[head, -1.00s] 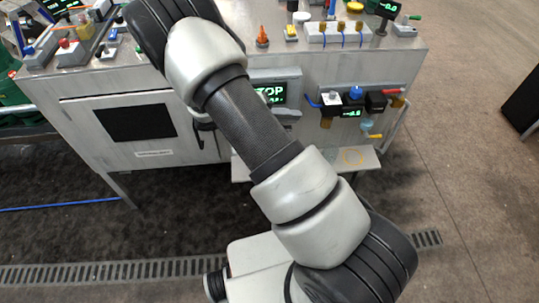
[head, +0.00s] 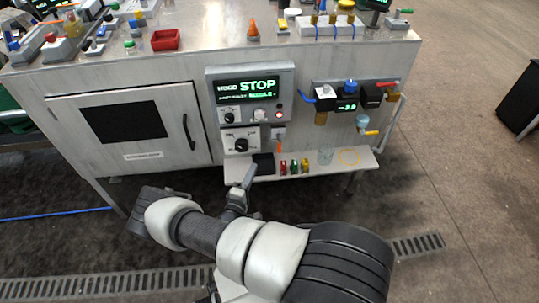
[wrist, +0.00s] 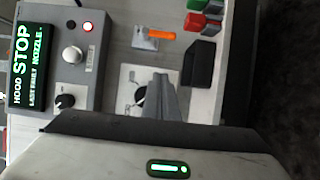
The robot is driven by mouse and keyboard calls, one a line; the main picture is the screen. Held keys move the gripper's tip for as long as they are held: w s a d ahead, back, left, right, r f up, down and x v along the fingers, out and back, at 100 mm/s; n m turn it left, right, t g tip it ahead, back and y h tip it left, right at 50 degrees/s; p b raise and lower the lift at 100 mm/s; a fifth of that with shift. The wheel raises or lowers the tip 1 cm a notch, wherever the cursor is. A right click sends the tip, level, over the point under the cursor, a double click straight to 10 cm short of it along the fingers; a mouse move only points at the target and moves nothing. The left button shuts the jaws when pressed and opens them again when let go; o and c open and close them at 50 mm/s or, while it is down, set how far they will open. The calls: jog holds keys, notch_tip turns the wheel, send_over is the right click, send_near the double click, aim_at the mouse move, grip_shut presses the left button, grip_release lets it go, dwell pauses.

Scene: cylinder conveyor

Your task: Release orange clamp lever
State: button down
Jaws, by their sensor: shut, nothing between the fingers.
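The orange clamp lever (head: 279,146) hangs down from a small grey bracket below the right side of the control panel. In the wrist view the orange lever (wrist: 161,34) lies above my fingers, clear of them, and extends to the right from its bracket (wrist: 143,38). My gripper (head: 249,170) is low in front of the cabinet, left of and below the lever. In the wrist view my gripper (wrist: 163,76) is shut and empty, its fingers partly covering the white dial plate (wrist: 127,75).
A STOP display panel (head: 249,92) with knobs is above the dial plate. A shelf (head: 336,168) below carries a black box (head: 263,164) and small red and green items. A valve assembly (head: 346,97) stands out at right. An orange cone (head: 253,32) is on the bench.

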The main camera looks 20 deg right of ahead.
aim_at(279, 143)
jog(key=b+x, duration=0.2)
jog(key=x, duration=0.8)
jog(key=shift+d+f+b, duration=0.1)
jog(key=shift+d+b, duration=0.05)
jog(key=shift+b, duration=0.2)
jog(key=shift+s+d, duration=0.3)
jog(key=shift+d, duration=0.25)
jog(key=shift+s+d, duration=0.35)
jog(key=shift+d, duration=0.2)
jog(key=shift+s+d, duration=0.3)
jog(key=shift+d, duration=0.25)
jog(key=shift+a, duration=0.1)
jog(key=shift+d, duration=0.2)
